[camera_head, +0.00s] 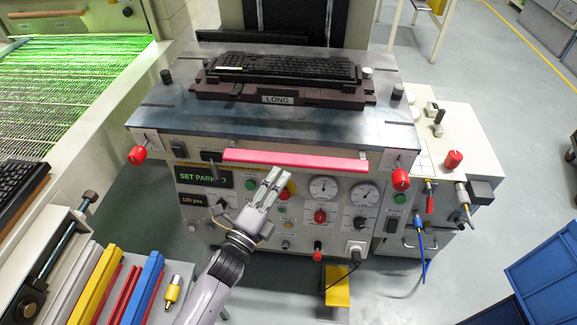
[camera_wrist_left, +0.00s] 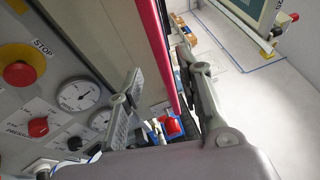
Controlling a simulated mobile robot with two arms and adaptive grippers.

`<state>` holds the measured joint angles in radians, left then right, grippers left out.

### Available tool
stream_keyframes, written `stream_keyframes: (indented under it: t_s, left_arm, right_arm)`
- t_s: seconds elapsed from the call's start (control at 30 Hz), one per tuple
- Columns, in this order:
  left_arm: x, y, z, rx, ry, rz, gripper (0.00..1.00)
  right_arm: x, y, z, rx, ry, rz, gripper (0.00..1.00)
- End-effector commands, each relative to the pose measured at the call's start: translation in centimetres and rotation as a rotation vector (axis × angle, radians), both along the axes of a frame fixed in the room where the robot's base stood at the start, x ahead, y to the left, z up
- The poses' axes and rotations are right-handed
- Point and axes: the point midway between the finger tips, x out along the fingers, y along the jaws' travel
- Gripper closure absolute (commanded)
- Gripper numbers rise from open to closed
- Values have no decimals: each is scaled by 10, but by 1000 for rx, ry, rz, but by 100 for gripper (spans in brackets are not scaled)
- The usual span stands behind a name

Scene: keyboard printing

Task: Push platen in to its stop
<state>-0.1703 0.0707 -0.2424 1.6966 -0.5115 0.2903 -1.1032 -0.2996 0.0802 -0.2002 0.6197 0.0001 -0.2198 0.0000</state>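The platen (camera_head: 150,110) is a grey metal plate on top of the printing machine. It carries a dark fixture marked LONG (camera_head: 278,99) with a black keyboard (camera_head: 285,69) on it. A red-pink handle bar (camera_head: 300,162) runs along its front edge. My left gripper (camera_head: 275,178) is just below and in front of the bar, left of its middle. In the left wrist view its fingers (camera_wrist_left: 160,62) are spread, and the bar (camera_wrist_left: 150,28) appears between them; contact cannot be told. My right gripper is not in view.
The front panel has a yellow-red stop button (camera_wrist_left: 20,66), gauges (camera_head: 323,188) and knobs close to my left gripper. Red knobs (camera_head: 137,155) flank the plate. A green-lit rack (camera_head: 70,80) stands left, coloured bars (camera_head: 95,285) lie lower left, and a blue crate (camera_head: 545,280) is lower right.

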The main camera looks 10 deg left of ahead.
Motion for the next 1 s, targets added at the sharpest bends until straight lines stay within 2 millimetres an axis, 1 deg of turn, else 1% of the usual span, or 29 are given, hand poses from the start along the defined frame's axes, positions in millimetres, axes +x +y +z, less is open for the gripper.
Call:
stream_keyframes:
  t_s: [0.03,0.1,0.2,0.3,0.87,0.93,0.97,1.0]
  left_arm:
    - [-9,3,-2,1,1,-1,67]
    - [-18,8,-4,-1,1,0,67]
    - [-28,12,-6,0,0,0,67]
    - [-33,14,-6,0,-1,0,67]
    - [-34,14,-7,-1,0,0,67]
    - [-34,15,-14,-12,24,2,67]
    - [-34,16,-21,-22,46,4,67]
    - [-33,18,-34,-42,88,8,67]
  right_arm:
    - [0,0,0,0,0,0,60]
    - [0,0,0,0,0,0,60]
    - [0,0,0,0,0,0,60]
    - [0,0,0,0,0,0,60]
    - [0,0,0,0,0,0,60]
    - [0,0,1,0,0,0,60]
    - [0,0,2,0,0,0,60]
    - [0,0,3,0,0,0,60]
